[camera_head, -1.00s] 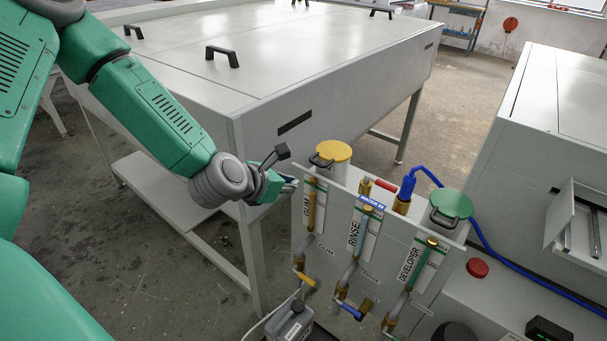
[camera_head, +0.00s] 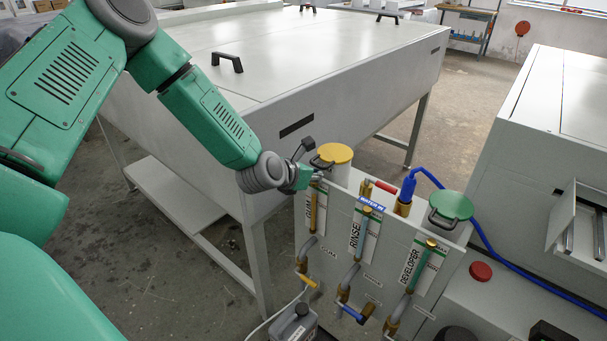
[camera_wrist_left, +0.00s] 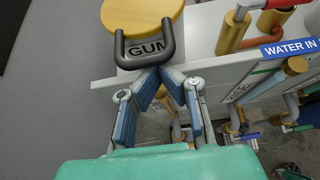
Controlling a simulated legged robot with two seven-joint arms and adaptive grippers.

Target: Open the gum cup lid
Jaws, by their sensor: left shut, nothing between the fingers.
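The gum cup has a round yellow lid (camera_head: 336,153) and stands at the far left corner of the white panel unit. The lid's black loop handle (camera_head: 320,163) sticks out toward my left gripper (camera_head: 317,177). The lid looks closed. In the left wrist view the yellow lid (camera_wrist_left: 140,14) is at the top, with the handle (camera_wrist_left: 145,60) over the "GUM" label. My left gripper (camera_wrist_left: 158,72) has its fingertips together, empty, at the handle's lower edge in that view. I cannot tell whether they touch it. My right gripper is not in view.
The panel unit (camera_head: 330,235) carries gum, rinse and developer tubes with valves. A blue hose (camera_head: 408,186) and a green developer lid (camera_head: 451,206) are to the right. A large white table (camera_head: 330,100) stands behind. A grey canister (camera_head: 296,325) is on the floor.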

